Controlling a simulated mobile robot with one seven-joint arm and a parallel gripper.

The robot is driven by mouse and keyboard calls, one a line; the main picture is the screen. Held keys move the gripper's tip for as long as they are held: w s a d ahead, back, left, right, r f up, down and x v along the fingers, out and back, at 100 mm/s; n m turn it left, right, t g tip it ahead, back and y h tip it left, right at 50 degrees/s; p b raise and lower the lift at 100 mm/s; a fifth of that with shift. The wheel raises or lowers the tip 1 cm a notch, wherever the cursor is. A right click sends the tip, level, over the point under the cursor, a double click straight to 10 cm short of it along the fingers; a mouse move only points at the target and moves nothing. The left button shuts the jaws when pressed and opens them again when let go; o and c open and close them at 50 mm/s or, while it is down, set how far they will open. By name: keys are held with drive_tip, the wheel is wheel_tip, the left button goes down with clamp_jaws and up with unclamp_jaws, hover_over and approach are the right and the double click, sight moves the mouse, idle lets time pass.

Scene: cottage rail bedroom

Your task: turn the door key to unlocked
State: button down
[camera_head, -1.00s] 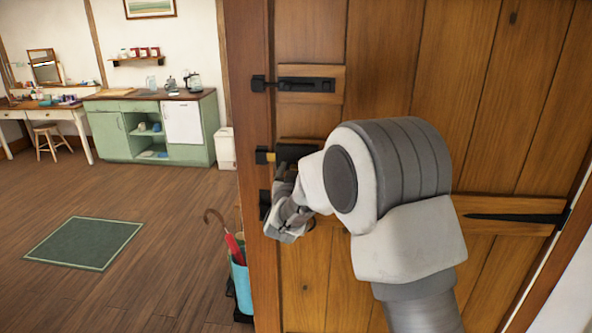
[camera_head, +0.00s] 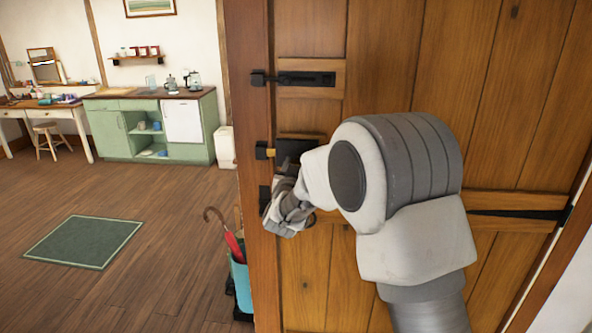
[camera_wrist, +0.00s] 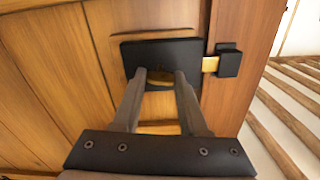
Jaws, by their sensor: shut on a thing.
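The wooden door (camera_head: 390,60) carries a black lock box (camera_head: 298,147), seen close up in the wrist view (camera_wrist: 135,52). A brass bolt (camera_wrist: 210,64) bridges from the lock box to a black keeper (camera_wrist: 229,62) on the frame. The brass-coloured key (camera_wrist: 159,80) is at the lock's front, mostly hidden between the fingertips. My gripper (camera_wrist: 160,76) is shut on the key, its fingers reaching up to the lock face. In the head view my gripper (camera_head: 287,172) is just below the lock box, partly hidden by my wrist.
A black slide latch (camera_head: 305,79) sits higher on the door, and a strap hinge (camera_head: 515,214) is at right. A teal umbrella stand (camera_head: 241,280) stands left of the door. A green mat (camera_head: 85,242) lies on otherwise open floor at left.

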drive_tip(key=m+b, duration=0.5)
drive_tip(key=b, duration=0.1)
drive_tip(key=m+b, duration=0.6)
drive_tip(key=b, duration=0.1)
drive_tip(key=m+b, duration=0.5)
drive_tip(key=b, duration=0.1)
drive_tip(key=shift+f+m+b, duration=0.25)
drive_tip(key=shift+m+b, duration=0.15)
drive_tip(key=m+b, duration=0.3)
drive_tip(key=m, duration=0.1)
drive_tip(key=shift+m, duration=0.3)
drive_tip(key=shift+r+m+b, duration=0.1)
drive_tip(key=shift+m+b, duration=3.95)
drive_tip(key=shift+m, duration=2.25)
